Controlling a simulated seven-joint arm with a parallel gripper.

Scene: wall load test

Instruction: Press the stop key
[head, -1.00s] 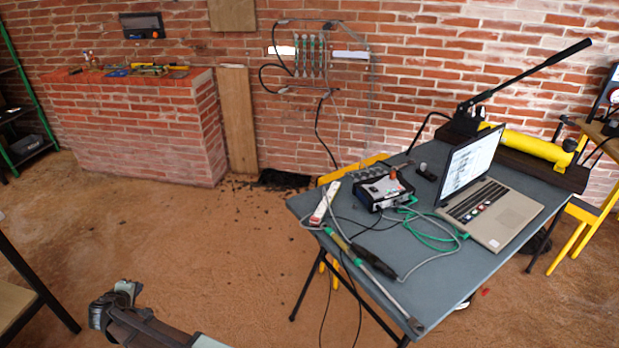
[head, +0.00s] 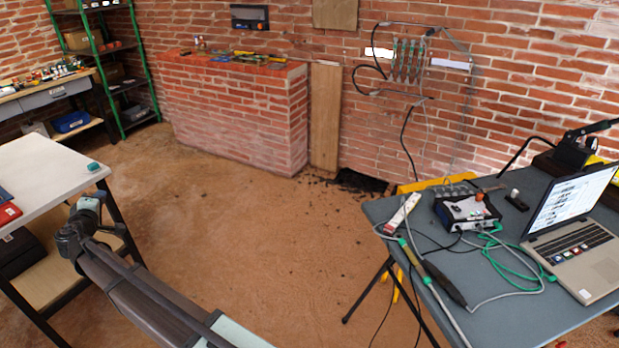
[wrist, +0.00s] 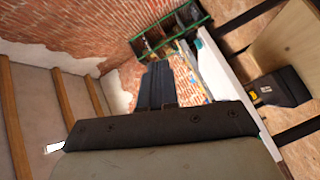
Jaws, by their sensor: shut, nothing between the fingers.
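The laptop (head: 575,230) stands open on the grey table at the right of the head view. Its dark keyboard (head: 570,244) carries a few coloured key caps, and a red one shows among them. They are too small to read, so I cannot tell which is the stop key. My gripper (wrist: 157,82) shows in the wrist view with its dark fingers together and nothing between them. It points toward the brick wall and green shelf, and no laptop shows there. In the head view my arm reaches to the lower left, far from the laptop.
The grey table (head: 500,325) also holds a measuring box (head: 467,211), a white power strip (head: 402,213) and loose cables. A white-topped table (head: 45,170) stands at the left near my arm. Open floor (head: 270,215) lies between the tables. A low brick wall (head: 235,110) stands behind.

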